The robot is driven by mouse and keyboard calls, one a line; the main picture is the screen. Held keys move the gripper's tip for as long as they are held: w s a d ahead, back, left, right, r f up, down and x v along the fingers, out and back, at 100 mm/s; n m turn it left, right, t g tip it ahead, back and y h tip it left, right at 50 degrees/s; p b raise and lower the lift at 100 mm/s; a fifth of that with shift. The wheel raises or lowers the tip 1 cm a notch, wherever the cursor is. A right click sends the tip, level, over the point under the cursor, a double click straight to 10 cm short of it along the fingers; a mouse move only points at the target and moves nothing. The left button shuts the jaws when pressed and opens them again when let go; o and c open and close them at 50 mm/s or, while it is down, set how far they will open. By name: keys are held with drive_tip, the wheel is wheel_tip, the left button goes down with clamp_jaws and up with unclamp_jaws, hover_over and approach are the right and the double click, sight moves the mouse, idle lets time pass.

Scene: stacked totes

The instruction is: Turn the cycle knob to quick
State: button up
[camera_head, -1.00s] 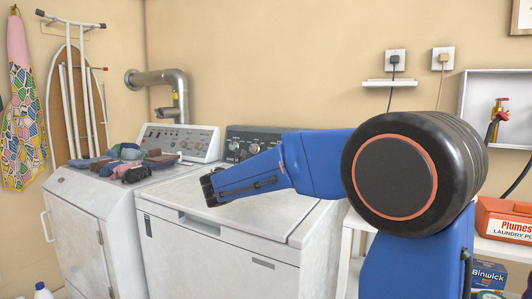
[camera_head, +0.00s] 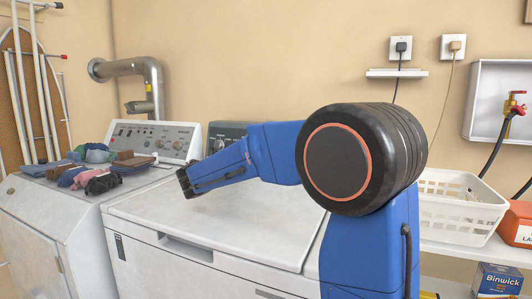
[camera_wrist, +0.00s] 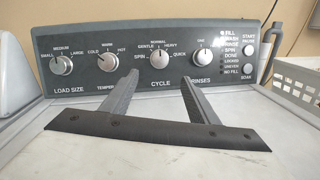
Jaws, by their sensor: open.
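In the wrist view the dark control panel (camera_wrist: 280,25) spans the top of the picture. Its cycle knob (camera_wrist: 160,60) is a round silver dial at mid-panel, with SPIN, GENTLE, NORMAL, HEAVY and QUICK printed around it; QUICK is at its right. I cannot tell for sure which label its pointer faces. My gripper (camera_wrist: 158,85) is open and empty, its two fingers pointing at the panel, below and either side of the knob, apart from it. In the head view my gripper (camera_head: 186,182) is above the white washer lid (camera_head: 225,225), and my arm hides much of the panel (camera_head: 227,130).
Load size (camera_wrist: 61,65), temperature (camera_wrist: 108,62) and rinses (camera_wrist: 203,52) knobs flank the cycle knob, with buttons (camera_wrist: 249,50) at right. Folded clothes (camera_head: 95,168) lie on the left machine. A white basket (camera_head: 455,205) stands on the right shelf. The lid's front is clear.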

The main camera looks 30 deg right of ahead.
drive_tip(key=x, duration=1.4)
drive_tip(key=shift+w+d, duration=0.1)
drive_tip(key=shift+d, duration=0.25)
drive_tip(key=c, duration=1)
